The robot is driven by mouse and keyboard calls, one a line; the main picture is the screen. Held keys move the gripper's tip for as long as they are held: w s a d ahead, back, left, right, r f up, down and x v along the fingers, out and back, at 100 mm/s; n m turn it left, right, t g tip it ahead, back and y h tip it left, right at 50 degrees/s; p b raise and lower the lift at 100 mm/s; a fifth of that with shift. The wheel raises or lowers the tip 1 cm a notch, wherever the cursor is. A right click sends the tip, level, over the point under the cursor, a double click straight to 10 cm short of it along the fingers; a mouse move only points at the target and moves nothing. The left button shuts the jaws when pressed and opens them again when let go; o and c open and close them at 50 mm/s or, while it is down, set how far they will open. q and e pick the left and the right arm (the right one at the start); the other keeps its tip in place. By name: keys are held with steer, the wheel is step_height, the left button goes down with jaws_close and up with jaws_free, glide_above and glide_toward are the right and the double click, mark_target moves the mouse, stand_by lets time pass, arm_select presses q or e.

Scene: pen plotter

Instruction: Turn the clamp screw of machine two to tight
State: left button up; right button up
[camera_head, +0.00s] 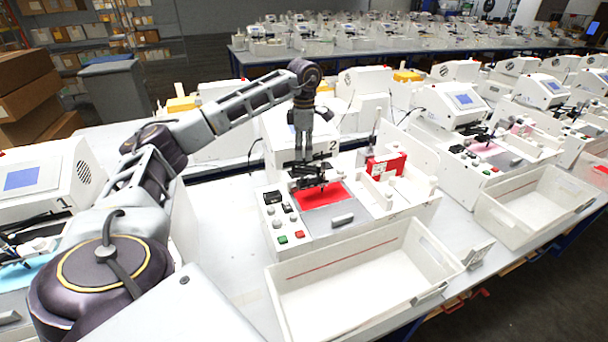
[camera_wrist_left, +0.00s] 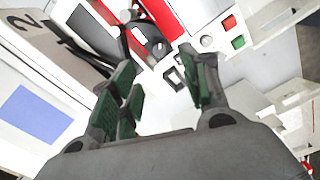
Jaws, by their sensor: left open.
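Machine two (camera_head: 383,203), a white plotter marked 2, stands in the middle of the head view with a red sheet (camera_head: 322,194) on its bed. My left gripper (camera_head: 303,156) points down over the dark pen carriage (camera_head: 308,180), near the sheet's left edge. In the left wrist view, my left gripper (camera_wrist_left: 158,62) has its green-padded fingers apart and nothing held between them. A small dark knob (camera_wrist_left: 158,48) shows beyond the gap between the fingertips. I cannot tell whether it is the clamp screw or whether a finger touches it. My right gripper is not in view.
A control panel with a green button (camera_head: 283,239) and a red button (camera_head: 299,234) lies left of the bed. A red box (camera_head: 386,165) stands at the bed's back right. An empty white tray (camera_head: 360,283) sits in front. Similar machines stand on both sides.

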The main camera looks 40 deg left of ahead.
mark_target(304, 177)
arm_select(q)
step_height(304, 177, down, 10)
steer(key=shift+f+p, duration=0.25)
steer(key=shift+p, duration=0.65)
steer(key=shift+c, duration=0.4)
steer(key=c, duration=0.7)
jaws_close()
